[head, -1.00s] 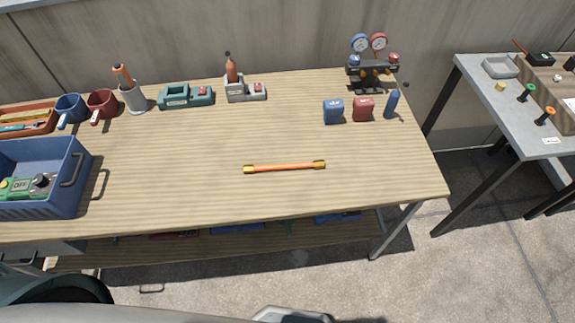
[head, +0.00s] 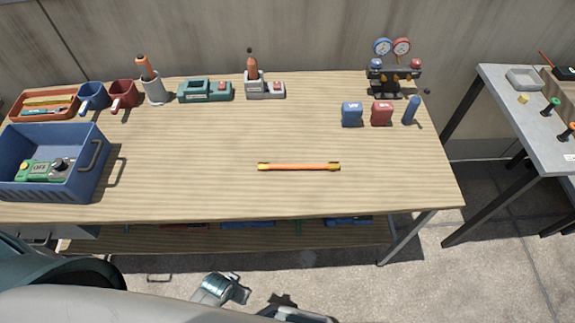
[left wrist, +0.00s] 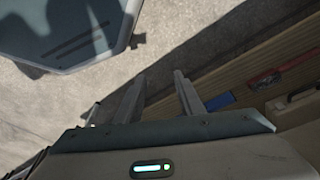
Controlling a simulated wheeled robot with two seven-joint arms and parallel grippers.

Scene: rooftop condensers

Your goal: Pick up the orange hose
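The orange hose (head: 299,167) lies straight and flat on the wooden workbench (head: 200,185), left to right, with a yellowish fitting at each end. Nothing touches it. My left gripper (left wrist: 160,80) shows in its wrist view with two fingers apart and nothing between them. It is over the floor, beside the bench's lower shelf, away from the hose. In the head view, grey parts of my arms show at the bottom edge, in front of the bench. They are cut off, and I cannot make out the right gripper's fingers.
A blue crate (head: 90,182) with a green device stands at the bench's left. Mugs, a holder and a gauge manifold (head: 392,72) line the back. Blue and red blocks (head: 381,114) stand behind the hose's right end. The bench around the hose is clear. A grey table (head: 530,120) stands at right.

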